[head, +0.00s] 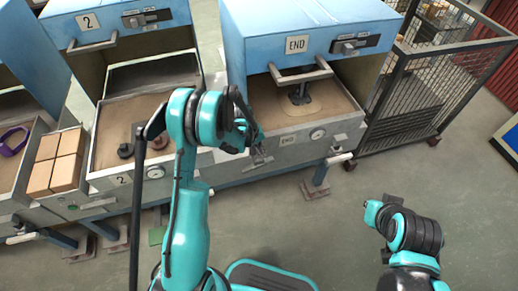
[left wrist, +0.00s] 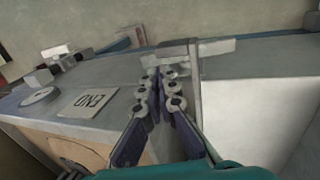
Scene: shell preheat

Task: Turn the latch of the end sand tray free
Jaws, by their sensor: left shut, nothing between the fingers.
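The end sand tray (head: 352,124) has a grey front wall with an END plate (head: 288,140) and a round dial (head: 318,135). In the left wrist view the END plate (left wrist: 88,101) appears upside down. A grey metal latch (left wrist: 215,47) with a crossbar and upright post stands close to my left fingertips, which overlap it in that view. I cannot tell if they touch. My left gripper (head: 260,158) is at the left part of the tray front, shut and empty. It hides much of the latch in the head view.
The blue END oven (head: 300,20) stands above the tray. Tray 2 (head: 105,150) lies to the left, with tan blocks (head: 57,160) farther left. A wire mesh cage (head: 425,85) stands on the right. The floor (head: 340,225) in front is clear.

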